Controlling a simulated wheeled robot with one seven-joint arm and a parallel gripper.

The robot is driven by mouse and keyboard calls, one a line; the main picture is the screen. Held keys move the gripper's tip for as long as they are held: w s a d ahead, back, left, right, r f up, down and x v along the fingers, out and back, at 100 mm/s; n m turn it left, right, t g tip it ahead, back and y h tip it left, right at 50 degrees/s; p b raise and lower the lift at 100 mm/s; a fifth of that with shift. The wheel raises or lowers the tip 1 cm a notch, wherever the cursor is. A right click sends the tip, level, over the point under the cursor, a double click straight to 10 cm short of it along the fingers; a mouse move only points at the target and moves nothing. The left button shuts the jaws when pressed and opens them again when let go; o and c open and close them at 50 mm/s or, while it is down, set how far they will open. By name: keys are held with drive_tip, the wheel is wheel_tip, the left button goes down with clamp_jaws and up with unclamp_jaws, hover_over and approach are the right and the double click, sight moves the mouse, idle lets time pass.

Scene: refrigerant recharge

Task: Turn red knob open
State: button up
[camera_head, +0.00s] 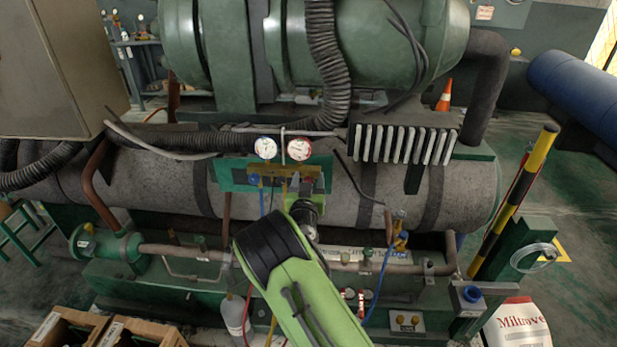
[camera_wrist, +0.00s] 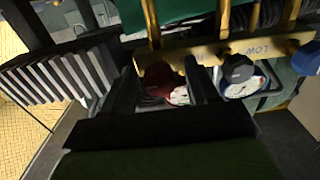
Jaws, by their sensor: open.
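The red knob (camera_wrist: 157,79) sits on the brass gauge manifold (camera_wrist: 205,52) in the wrist view, partly shadowed. My gripper (camera_wrist: 160,68) is open, with its two dark fingers on either side of the red knob. I cannot tell whether either finger touches it. In the head view the manifold (camera_head: 270,171) is below two round gauges, the left one (camera_head: 266,148) and the right one (camera_head: 299,149).
A black knob (camera_wrist: 237,68) and a blue knob (camera_wrist: 305,58) are on the manifold to the right in the wrist view. A finned block (camera_wrist: 62,75) is at the left. Hoses hang below the manifold, and a pipe (camera_head: 190,252) runs lower down in the head view.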

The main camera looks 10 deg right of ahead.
drive_tip(key=c, duration=1)
drive_tip(key=shift+n, duration=0.3)
drive_tip(key=shift+c, duration=0.2)
drive_tip(key=n+b, duration=0.2)
drive_tip(key=n, duration=0.2)
drive_tip(key=shift+a+n, duration=0.1)
drive_tip(key=shift+n, duration=0.2)
drive_tip(key=n, duration=0.4)
drive_tip(key=shift+n, duration=0.3)
drive_tip(key=n+p, duration=0.1)
drive_tip(key=n, duration=0.4)
drive_tip(key=shift+w+a, duration=0.1)
drive_tip(key=n+p, duration=0.2)
drive_tip(key=n, duration=0.3)
drive_tip(key=shift+f, duration=0.1)
drive_tip(key=shift+n, duration=0.3)
drive_tip(key=shift+f, duration=0.1)
drive_tip(key=o, duration=1)
